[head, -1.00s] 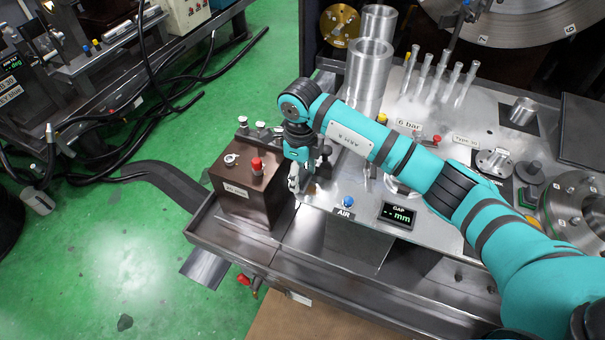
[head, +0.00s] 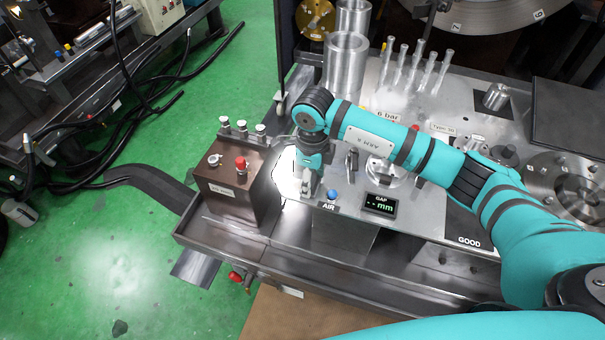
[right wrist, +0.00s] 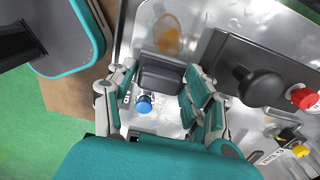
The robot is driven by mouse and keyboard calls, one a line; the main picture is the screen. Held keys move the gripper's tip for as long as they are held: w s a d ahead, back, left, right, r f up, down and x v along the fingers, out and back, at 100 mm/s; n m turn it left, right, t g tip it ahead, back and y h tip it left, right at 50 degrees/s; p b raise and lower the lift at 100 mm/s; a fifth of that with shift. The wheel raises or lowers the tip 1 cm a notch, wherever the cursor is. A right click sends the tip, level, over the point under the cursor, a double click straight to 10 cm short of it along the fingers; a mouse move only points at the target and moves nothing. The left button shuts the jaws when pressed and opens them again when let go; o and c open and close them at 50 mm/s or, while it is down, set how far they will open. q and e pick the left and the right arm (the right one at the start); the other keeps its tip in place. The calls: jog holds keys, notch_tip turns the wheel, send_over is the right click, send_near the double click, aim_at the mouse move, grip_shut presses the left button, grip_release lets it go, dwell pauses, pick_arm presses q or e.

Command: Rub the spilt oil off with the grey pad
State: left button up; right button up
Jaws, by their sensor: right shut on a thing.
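The grey pad (right wrist: 162,78) is a dark block between the fingers of my right gripper (right wrist: 163,92) in the right wrist view. The gripper is shut on it. The spilt oil (right wrist: 167,35) is an amber patch on the bright metal plate, just beyond the pad in that view, with a small gap between them. In the head view my right gripper (head: 309,188) points down over the front left of the metal plate, beside the AIR button. I cannot make out the pad or the oil there. My left gripper is not in view.
The blue AIR button (head: 332,195) is close by the right gripper, with the GAP display (head: 380,204) to its right. A brown box (head: 236,180) with a red knob stands left. A black round knob (right wrist: 258,86) and a red knob (right wrist: 304,97) stand right in the wrist view.

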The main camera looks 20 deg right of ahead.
jog(key=shift+d, duration=0.25)
jog(key=shift+r+p, duration=1.65)
jog(key=shift+r, duration=1)
jog(key=shift+a+r, duration=0.1)
jog(key=shift+r, duration=0.25)
jog(key=shift+r+p, duration=0.9)
jog(key=shift+r, duration=0.55)
